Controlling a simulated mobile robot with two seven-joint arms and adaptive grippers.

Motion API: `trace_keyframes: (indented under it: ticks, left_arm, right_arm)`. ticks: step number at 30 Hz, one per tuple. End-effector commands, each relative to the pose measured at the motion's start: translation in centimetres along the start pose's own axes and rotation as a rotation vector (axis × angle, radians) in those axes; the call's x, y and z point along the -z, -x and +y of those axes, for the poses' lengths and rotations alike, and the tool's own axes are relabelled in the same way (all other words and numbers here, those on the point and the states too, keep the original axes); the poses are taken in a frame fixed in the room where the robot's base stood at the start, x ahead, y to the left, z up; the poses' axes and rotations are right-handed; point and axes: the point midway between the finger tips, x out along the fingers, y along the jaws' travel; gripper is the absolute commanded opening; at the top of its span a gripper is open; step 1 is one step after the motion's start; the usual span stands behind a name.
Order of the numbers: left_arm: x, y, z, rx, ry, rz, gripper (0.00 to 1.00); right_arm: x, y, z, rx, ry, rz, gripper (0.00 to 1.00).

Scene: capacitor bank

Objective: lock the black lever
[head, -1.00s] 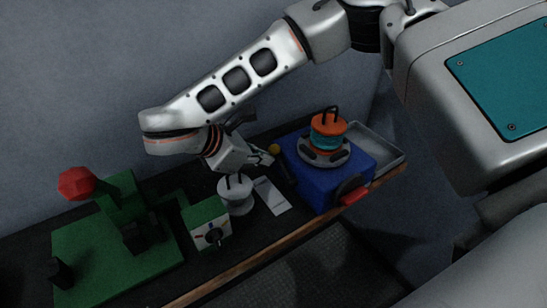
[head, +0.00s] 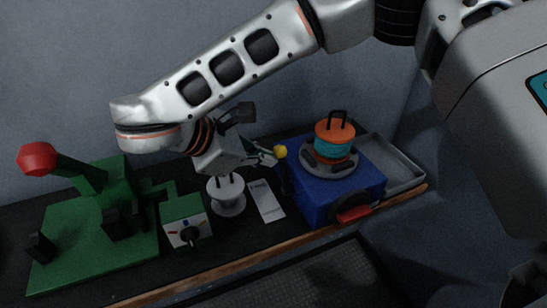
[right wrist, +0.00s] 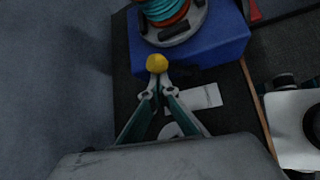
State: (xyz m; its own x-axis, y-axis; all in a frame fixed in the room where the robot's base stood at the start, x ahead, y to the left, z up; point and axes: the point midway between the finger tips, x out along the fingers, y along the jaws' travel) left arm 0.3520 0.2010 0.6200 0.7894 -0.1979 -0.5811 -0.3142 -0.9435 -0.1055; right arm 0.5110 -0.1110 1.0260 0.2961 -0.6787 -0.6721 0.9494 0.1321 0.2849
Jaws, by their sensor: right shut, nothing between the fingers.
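A black lever (head: 286,178) with a yellow ball knob (head: 280,152) stands upright at the left side of a blue box (head: 313,207). My right gripper (head: 271,157) is shut and empty, just left of the knob in the head view. In the right wrist view, the knob (right wrist: 157,63) shows just beyond my fingertips (right wrist: 157,90). I cannot tell whether they touch it. The lever's shaft is mostly hidden there. My left gripper is not in view.
An orange and teal coil (head: 334,143) sits on the blue box, with a red handle (head: 354,214) at its front. A white card (head: 266,201), white round part (head: 226,196), green switch box (head: 186,220) and green base with red-knobbed lever (head: 38,158) stand left.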

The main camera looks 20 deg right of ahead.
Motion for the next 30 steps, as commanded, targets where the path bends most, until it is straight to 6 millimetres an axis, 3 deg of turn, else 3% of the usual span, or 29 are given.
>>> trace_keyframes:
  ticks: [12, 30]
  left_arm:
    - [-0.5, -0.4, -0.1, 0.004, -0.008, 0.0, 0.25]
    - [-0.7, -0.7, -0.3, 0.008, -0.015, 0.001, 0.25]
  right_arm:
    - [-0.9, 1.4, -1.9, 0.0, 0.001, -0.001, 0.0]
    - [-1.4, 1.9, -3.6, 0.008, 0.001, -0.003, 0.0]
